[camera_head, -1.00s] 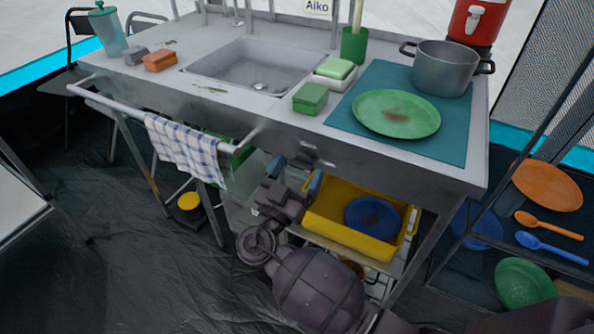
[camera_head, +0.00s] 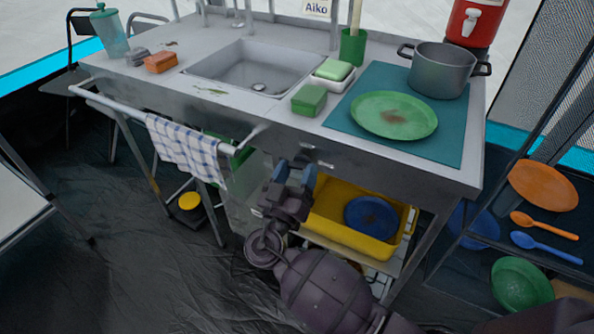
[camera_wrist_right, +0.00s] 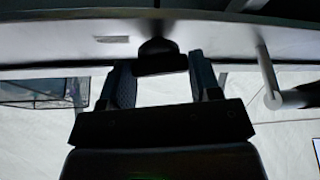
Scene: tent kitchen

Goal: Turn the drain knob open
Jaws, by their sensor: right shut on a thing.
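The drain knob is a small dark knob on the front panel of the metal sink counter; it shows in the wrist view (camera_wrist_right: 158,55). My right gripper (camera_head: 296,170) is at that panel below the sink basin (camera_head: 240,72). In the wrist view the two fingers of this gripper (camera_wrist_right: 162,85) stand on either side of the knob, and it is shut on it. In the head view the fingers mostly hide the knob, so its turned angle cannot be told. My left gripper is not in view.
A towel rail (camera_head: 110,106) with a checked towel (camera_head: 185,148) is left of my right arm. A yellow tub (camera_head: 340,230) with a blue plate (camera_head: 372,217) is on the shelf below. A green plate (camera_head: 393,113) and a pot (camera_head: 440,68) stand on the counter.

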